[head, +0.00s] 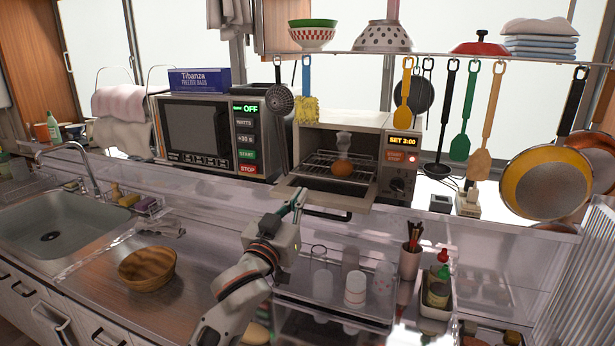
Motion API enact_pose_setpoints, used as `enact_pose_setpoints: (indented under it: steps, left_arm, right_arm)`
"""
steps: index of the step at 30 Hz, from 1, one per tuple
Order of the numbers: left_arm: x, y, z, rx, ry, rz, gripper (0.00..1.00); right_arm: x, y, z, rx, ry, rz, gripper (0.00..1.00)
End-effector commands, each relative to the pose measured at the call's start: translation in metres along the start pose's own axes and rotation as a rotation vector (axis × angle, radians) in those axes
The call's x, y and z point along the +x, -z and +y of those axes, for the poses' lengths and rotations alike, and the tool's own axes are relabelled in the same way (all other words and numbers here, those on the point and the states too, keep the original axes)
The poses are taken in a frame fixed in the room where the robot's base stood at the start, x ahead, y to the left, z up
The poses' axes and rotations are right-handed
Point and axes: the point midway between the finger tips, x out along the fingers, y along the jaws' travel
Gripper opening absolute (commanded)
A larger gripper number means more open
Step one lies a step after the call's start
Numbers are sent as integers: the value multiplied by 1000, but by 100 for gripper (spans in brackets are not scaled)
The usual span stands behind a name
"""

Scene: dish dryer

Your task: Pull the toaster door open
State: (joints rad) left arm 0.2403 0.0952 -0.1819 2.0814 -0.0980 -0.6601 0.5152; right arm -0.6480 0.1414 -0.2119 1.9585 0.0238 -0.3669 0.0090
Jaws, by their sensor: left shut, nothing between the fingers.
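The toaster (395,125) stands on the raised shelf behind the counter, with a lit "SET 3:00" display. Its door (340,200) is folded down and sticks out toward me, so the inside shows. A wire rack (320,160) and a round brown item (343,168) are visible inside. My left gripper (298,198) is shut and empty. Its fingertips overlap the left part of the lowered door in the picture; I cannot tell whether they touch it. My right gripper is not in view.
A microwave (195,130) stands left of the toaster. Utensils and pans hang from a rail above and to the right. Glasses (355,288) and a utensil cup (410,262) stand below the toaster. A wooden bowl (147,270) sits on the counter beside the sink (60,230).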

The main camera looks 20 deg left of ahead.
Motion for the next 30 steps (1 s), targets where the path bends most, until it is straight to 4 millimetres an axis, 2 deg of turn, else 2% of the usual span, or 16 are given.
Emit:
enact_pose_setpoints:
  steps: [5,18,24,30]
  left_arm:
    - [15,0,-2,6,6,-3,0]
    - [86,0,-1,4,4,-2,0]
    - [98,0,-2,4,4,-2,0]
    - [99,-1,-2,3,3,-2,0]
  right_arm:
    - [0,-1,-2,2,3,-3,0]
    - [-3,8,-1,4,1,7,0]
    - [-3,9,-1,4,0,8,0]
    - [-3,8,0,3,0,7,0]
